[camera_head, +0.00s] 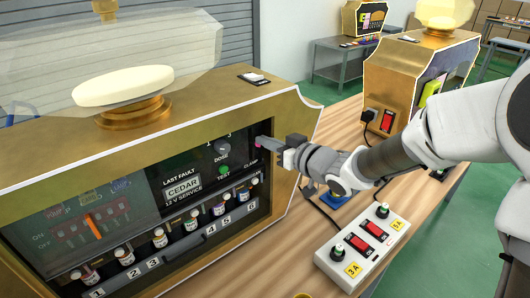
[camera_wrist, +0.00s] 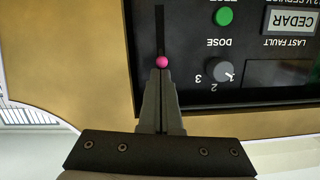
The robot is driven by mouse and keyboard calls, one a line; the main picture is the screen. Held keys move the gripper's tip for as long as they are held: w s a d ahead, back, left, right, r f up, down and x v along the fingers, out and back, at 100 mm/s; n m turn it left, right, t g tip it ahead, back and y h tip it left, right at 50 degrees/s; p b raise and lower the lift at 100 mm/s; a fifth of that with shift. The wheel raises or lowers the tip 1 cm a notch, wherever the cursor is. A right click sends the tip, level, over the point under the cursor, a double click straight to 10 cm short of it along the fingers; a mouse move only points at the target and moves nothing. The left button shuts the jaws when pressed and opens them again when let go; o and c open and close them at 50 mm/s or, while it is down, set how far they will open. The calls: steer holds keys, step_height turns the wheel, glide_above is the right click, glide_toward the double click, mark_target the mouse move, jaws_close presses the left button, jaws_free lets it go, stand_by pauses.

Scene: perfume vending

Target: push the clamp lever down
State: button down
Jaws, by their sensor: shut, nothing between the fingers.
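The clamp lever shows as a small pink knob (camera_wrist: 162,62) on a dark vertical slot in the black panel. The wrist view is upside down, so the bare slot runs downward from the knob. In the head view the knob (camera_head: 257,146) is a small pink spot at the panel's right edge, partly hidden by my fingers. My gripper (camera_head: 264,142) is shut and empty, its tips at the knob; in the wrist view the closed fingertips (camera_wrist: 161,73) meet or nearly meet it. I cannot tell whether they touch.
Left of the lever are the dose dial (camera_wrist: 219,71) and green test button (camera_wrist: 223,17). Several small bottles (camera_head: 190,225) line the panel below. A power strip (camera_head: 362,246) with red switches lies on the wooden table, right of the gold machine (camera_head: 294,114).

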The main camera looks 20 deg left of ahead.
step_height(320, 180, down, 8)
steer(key=t+y+b, duration=0.2)
steer(key=y+b, duration=0.2)
steer(key=b, duration=1.4)
steer(key=shift+f+y+b, duration=0.2)
steer(key=shift+y+b, duration=0.1)
steer(key=shift+y, duration=0.1)
steer(key=shift+a+f, duration=0.1)
steer(key=shift+f, duration=0.05)
